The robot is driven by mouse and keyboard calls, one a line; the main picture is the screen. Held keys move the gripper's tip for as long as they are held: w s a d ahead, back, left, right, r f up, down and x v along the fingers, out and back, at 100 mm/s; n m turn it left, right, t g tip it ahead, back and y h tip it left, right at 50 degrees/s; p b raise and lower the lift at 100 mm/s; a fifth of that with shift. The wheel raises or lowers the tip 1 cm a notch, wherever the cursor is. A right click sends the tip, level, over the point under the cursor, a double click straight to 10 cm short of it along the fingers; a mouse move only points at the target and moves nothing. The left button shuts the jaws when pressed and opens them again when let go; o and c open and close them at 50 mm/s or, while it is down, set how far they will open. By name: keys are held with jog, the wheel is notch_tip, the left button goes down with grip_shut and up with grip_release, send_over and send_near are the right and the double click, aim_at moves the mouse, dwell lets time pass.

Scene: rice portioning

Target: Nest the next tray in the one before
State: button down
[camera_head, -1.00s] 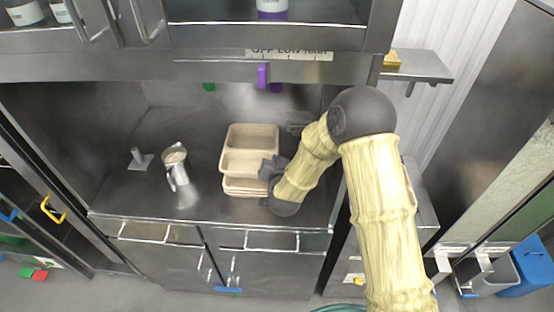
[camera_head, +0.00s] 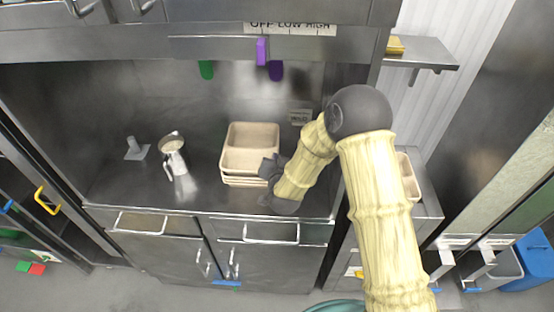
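A stack of beige trays (camera_head: 252,137) stands on the steel counter, left of my arm. Several rims show one above another along its front edge, and the upper part has a dividing ridge across it. My gripper (camera_head: 268,167) is at the right front edge of the stack, touching it or very close. It is small and dark here, so I cannot tell whether its fingers are shut on a rim. Another beige tray (camera_head: 408,178) shows partly behind my arm, on the side counter at the right.
A metal jug (camera_head: 175,160) with pale contents stands left of the stack on the counter (camera_head: 115,190). A small metal stand (camera_head: 135,149) is further left. A shelf (camera_head: 425,55) with a yellow item is at the upper right. Counter room is clear between jug and stack.

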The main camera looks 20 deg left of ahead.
jog(key=shift+f+b, duration=0.5)
jog(key=shift+f, duration=0.15)
jog(key=c, duration=1.6)
grip_release()
jog(key=shift+s+d, duration=0.1)
